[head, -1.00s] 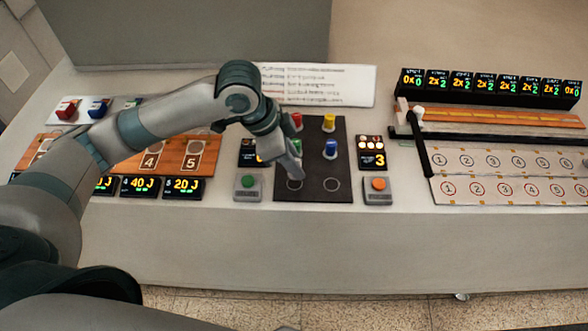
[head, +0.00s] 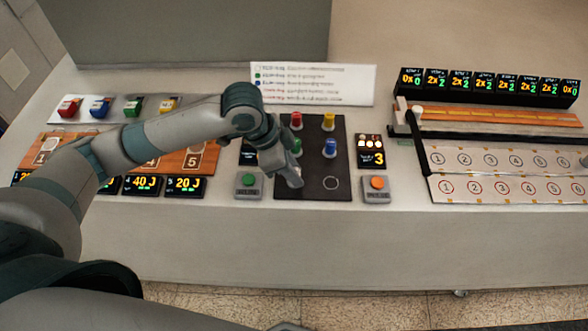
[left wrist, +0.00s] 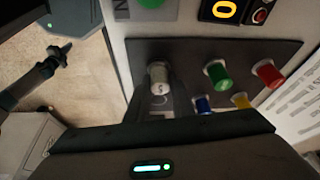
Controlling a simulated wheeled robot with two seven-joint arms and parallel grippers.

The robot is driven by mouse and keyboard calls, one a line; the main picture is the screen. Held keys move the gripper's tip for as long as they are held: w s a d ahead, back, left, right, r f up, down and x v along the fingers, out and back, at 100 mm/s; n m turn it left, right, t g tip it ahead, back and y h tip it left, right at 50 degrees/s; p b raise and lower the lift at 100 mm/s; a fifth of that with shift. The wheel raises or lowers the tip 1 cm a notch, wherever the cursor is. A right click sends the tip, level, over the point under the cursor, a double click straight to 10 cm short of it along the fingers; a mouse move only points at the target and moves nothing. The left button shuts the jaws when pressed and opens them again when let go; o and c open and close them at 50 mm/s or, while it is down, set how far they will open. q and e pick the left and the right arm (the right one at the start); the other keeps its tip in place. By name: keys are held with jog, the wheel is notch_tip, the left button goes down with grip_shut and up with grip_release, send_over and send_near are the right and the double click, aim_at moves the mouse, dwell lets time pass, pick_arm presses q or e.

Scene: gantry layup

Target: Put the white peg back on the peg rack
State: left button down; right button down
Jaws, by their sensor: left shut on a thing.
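The peg rack is a dark board (head: 316,190) on the bench; it holds a red peg (head: 296,120), a yellow peg (head: 329,121), a green peg (left wrist: 217,74) and a blue peg (head: 330,147). My left gripper (head: 295,182) is over the rack's front left place, in front of the green peg. It is shut on the white peg (left wrist: 158,78), which stands roughly upright in the left wrist view. I cannot tell whether its foot is seated. The front right ring (head: 331,184) is empty. My right gripper (left wrist: 60,50) shows over the floor in the left wrist view; its jaws are unclear.
A green button box (head: 248,185) and an orange button box (head: 376,188) flank the rack. A wooden board (head: 205,146) is under my left arm.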

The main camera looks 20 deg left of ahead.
pick_arm(q)
jog(key=shift+f, duration=0.1)
jog(key=c, duration=1.5)
grip_release()
jog(key=shift+c, duration=0.2)
jog(key=shift+a+r, duration=0.25)
jog(key=shift+r, duration=0.35)
jog(key=b+v, duration=0.2)
jog(key=v, duration=0.9)
